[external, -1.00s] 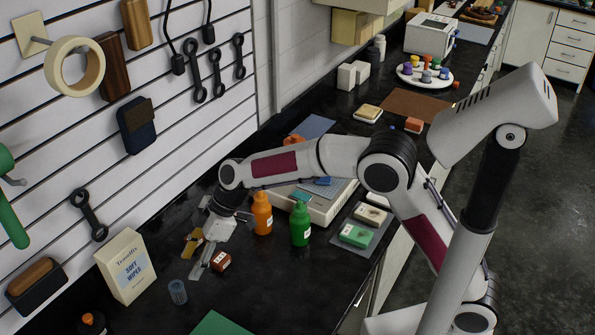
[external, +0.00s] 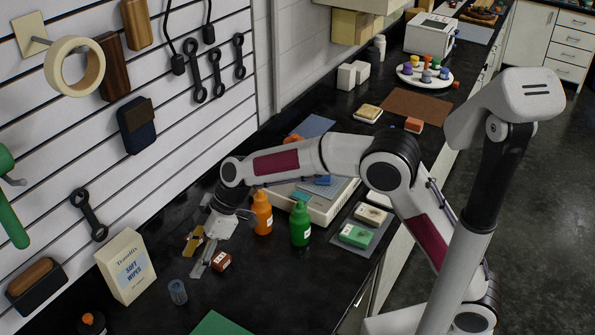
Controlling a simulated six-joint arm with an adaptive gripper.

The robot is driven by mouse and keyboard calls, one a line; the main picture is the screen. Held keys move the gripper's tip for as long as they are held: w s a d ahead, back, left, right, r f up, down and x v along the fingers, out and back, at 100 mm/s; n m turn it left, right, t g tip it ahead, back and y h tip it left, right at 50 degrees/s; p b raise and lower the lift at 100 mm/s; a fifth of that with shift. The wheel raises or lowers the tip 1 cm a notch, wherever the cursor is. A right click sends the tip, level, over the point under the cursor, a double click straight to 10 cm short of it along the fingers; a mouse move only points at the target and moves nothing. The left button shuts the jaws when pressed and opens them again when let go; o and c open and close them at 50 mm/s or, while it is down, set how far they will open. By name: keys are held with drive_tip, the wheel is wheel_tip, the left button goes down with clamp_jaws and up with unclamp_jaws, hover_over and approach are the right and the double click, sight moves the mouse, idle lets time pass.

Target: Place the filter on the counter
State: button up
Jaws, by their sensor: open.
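My gripper (external: 203,254) points down at the black counter (external: 275,285), with its jaws open. A small amber-yellow piece (external: 193,240) is at the left finger; I cannot tell whether they touch. A small brown-red box (external: 221,261) with a pale label lies just right of the other finger. A small blue-grey ribbed cylinder (external: 178,291) stands on the counter in front of the gripper. I cannot tell for certain which of these is the filter.
An orange bottle (external: 262,213) and a green bottle (external: 300,225) stand close right of the gripper. A wipes box (external: 126,266) stands at left. A pale tray (external: 320,208) and a grey mat with small boxes (external: 378,236) lie behind. The front-right counter is clear.

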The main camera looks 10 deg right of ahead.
drive_tip(key=w+d+r+m+t+h, duration=0.1)
drive_tip(key=w+d+r+m, duration=0.2)
drive_tip(key=d, duration=0.8)
drive_tip(key=w+d+r+m+t, duration=0.1)
drive_tip(key=d+r+m+t, duration=0.3)
drive_tip(key=d, duration=0.6)
drive_tip(key=w+d+r+m+g+h, duration=0.15)
drive_tip(key=d+r, duration=0.35)
drive_tip(key=d, duration=0.6)
drive_tip(key=s+d+f+m+t+h, duration=0.1)
drive_tip(key=s+d+m, duration=0.3)
drive_tip(key=d, duration=0.5)
drive_tip(key=s+d+m+t+h, duration=0.1)
drive_tip(key=s+d+m, duration=0.2)
drive_tip(key=d, duration=0.6)
drive_tip(key=s+d+f+m+t+h, duration=0.1)
drive_tip(key=s+d+m+h, duration=0.1)
drive_tip(key=s+d+m, duration=0.2)
drive_tip(key=s+d, duration=0.3)
drive_tip(key=d, duration=0.2)
drive_tip(key=shift+f+m, duration=0.35)
